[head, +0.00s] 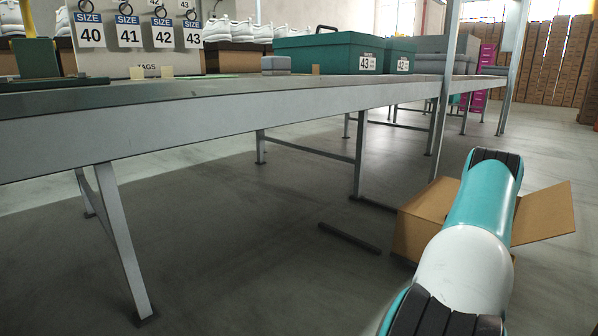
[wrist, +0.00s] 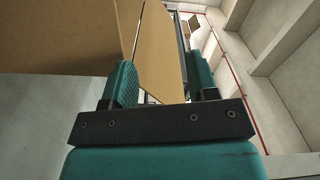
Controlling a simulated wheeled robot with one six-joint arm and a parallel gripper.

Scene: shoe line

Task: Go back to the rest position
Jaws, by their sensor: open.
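My gripper (wrist: 162,85) shows in the wrist view with its two teal fingers apart and nothing held between them. Brown cardboard (wrist: 160,50) fills the space beyond and to the left of the fingers; I cannot tell whether a finger touches it. In the head view my teal and white arm reaches up from the bottom right, and my gripper itself is not visible there. An open cardboard box (head: 425,212) stands on the floor behind my arm, with one flap (head: 545,211) spread to the right. My arm hides much of the box.
A long grey bench (head: 200,118) crosses the head view. It carries size tags (head: 130,32), a teal shoe box (head: 330,52), white shoes (head: 240,30) and a small grey block (head: 276,64). A metal post (head: 445,90) stands near my arm. Stacked cartons (head: 545,60) line the back.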

